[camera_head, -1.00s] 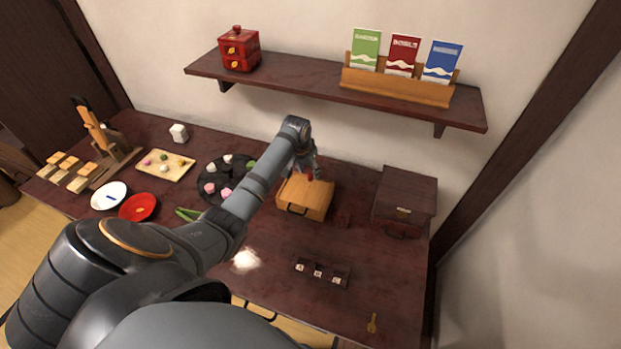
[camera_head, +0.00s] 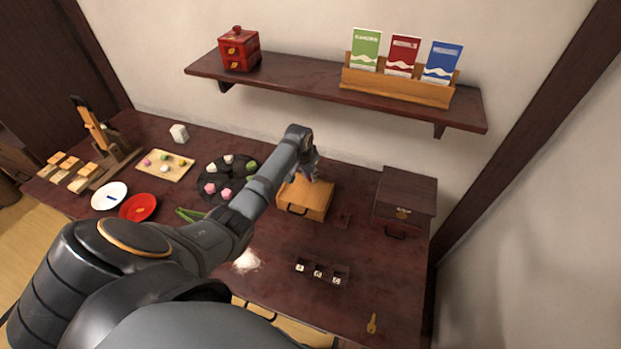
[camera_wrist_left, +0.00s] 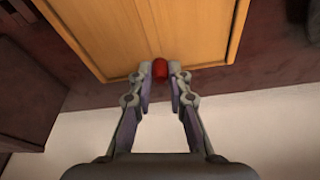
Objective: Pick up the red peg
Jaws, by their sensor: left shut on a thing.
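The red peg (camera_wrist_left: 160,69) is between the fingertips of my left gripper (camera_wrist_left: 160,78) in the left wrist view, at the edge of the wooden box (camera_wrist_left: 205,40). The gripper is shut on it. In the head view my left gripper (camera_head: 310,172) is over the back edge of the light wooden box (camera_head: 318,205), and the peg is hidden there. I cannot tell whether the peg is still in contact with the box. My right gripper is not in view.
A dark chest (camera_head: 405,195) stands right of the box. A dark round tray (camera_head: 207,172) with sweets is on the left. A small dark holder (camera_head: 321,272) with white pieces and a brass key (camera_head: 372,323) lie in front. A wall shelf (camera_head: 310,88) hangs above.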

